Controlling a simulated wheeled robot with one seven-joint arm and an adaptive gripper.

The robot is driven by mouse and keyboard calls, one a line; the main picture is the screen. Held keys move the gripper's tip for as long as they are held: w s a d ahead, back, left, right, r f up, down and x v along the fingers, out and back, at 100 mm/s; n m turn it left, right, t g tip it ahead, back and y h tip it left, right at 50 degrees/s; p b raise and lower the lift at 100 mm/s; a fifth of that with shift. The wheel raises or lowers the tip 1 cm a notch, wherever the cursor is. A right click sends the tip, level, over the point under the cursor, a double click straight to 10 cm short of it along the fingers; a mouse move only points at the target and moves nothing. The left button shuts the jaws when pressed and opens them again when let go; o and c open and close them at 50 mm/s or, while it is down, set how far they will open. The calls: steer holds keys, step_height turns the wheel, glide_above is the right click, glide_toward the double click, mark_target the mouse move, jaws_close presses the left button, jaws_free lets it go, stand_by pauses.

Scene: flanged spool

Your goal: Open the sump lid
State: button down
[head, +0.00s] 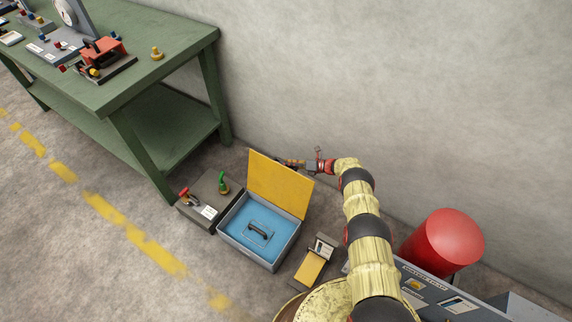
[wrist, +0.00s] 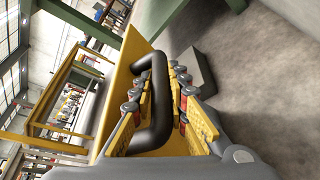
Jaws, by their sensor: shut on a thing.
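The sump is an open grey box (head: 284,255) on the floor with a blue inside. Its yellow lid (head: 279,184) stands raised, roughly upright, along the box's back edge. My gripper (head: 291,163) is behind the lid near its upper right, partly hidden by it. In the wrist view, my gripper (wrist: 158,88) is shut on the lid's black bar handle (wrist: 157,110), which passes between the fingers. The yellow lid (wrist: 125,75) lies behind the handle there. A dark handle (head: 258,231) shows inside the box on the blue surface.
A grey block (head: 212,207) with red and green fittings stands left of the box. A small unit with a yellow panel (head: 309,267) is on its right. A green workbench (head: 165,70) stands at back left, a red cylinder (head: 441,243) at right. The concrete wall (head: 380,80) is close behind.

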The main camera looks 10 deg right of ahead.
mark_target(278, 168)
stand_by(0.4)
steer(key=shift+s+a+r+p, duration=0.3)
steer(key=shift+a+r+p, duration=0.1)
steer(key=shift+p, duration=0.45)
steer(key=s+a+p, duration=0.1)
steer(key=s+a+r+p, duration=0.1)
steer(key=p, duration=0.1)
steer(key=shift+s+a+r+n, duration=0.15)
steer(key=shift+s+a+n, duration=0.15)
steer(key=shift+n, duration=0.1)
steer(key=shift+s+a, duration=0.2)
steer(key=shift+s, duration=0.1)
steer(key=c, duration=1.8)
jaws_free()
steer(key=shift+o, duration=0.3)
